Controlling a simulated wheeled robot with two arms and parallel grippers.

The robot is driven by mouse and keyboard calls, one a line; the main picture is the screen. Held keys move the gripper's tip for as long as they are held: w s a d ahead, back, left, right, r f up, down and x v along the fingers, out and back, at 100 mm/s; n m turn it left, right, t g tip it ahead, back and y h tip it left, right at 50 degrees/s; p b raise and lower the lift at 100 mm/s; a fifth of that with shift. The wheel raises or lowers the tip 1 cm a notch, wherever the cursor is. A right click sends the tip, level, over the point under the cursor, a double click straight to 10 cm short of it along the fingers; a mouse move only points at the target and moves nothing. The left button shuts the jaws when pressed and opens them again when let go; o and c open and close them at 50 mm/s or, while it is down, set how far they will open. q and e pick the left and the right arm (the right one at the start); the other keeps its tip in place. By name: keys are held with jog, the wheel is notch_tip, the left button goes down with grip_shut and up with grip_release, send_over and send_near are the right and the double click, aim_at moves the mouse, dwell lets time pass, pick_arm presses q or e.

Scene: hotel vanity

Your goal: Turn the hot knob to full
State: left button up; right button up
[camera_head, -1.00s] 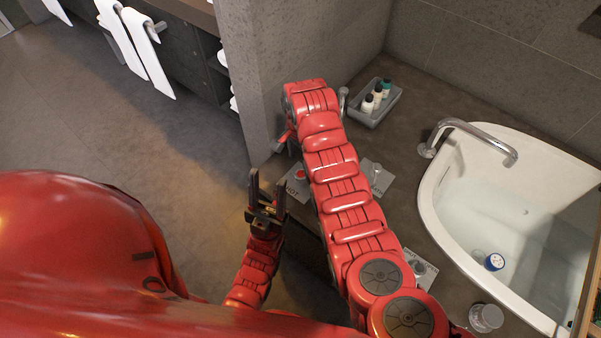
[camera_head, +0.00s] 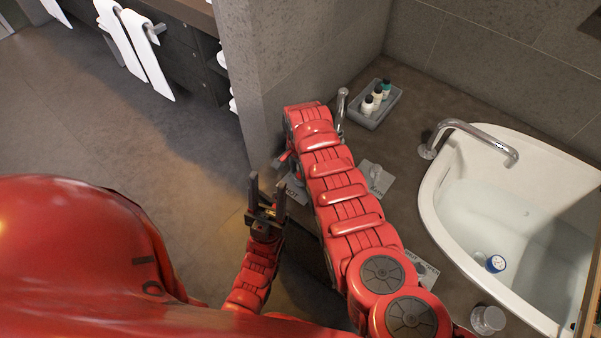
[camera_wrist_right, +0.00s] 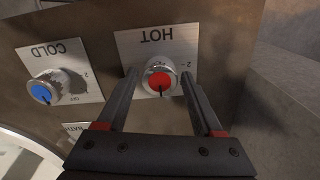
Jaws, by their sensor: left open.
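The hot knob (camera_wrist_right: 160,80) is a silver knob with a red cap and a dark pointer mark, on a white plate marked HOT (camera_wrist_right: 150,45). In the right wrist view my right gripper (camera_wrist_right: 160,77) is open, with one finger on each side of the knob and a small gap showing on both sides. In the head view my right arm hides the knob and most of that gripper; part of the HOT plate (camera_head: 294,192) shows beside the arm. My left gripper (camera_head: 267,182) is open and empty, pointing up, left of the counter.
The blue-capped cold knob (camera_wrist_right: 43,92) is left of the hot knob in the wrist view. A tub with water (camera_head: 480,220) and a spout (camera_head: 470,128) are at right. A tray of small bottles (camera_head: 372,105) sits behind my right arm. A wall (camera_head: 300,60) rises beyond it.

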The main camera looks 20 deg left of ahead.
grip_shut()
jog(key=n, duration=0.4)
jog(key=shift+n, duration=0.3)
jog(key=n, duration=0.5)
jog(key=shift+d+n, duration=0.1)
jog(key=shift+n, duration=0.2)
jog(key=n, duration=0.3)
jog(key=shift+n+b, duration=0.3)
jog(key=shift+b, duration=0.05)
jog(key=shift+n+b, duration=0.75)
jog(key=shift+n, duration=1.35)
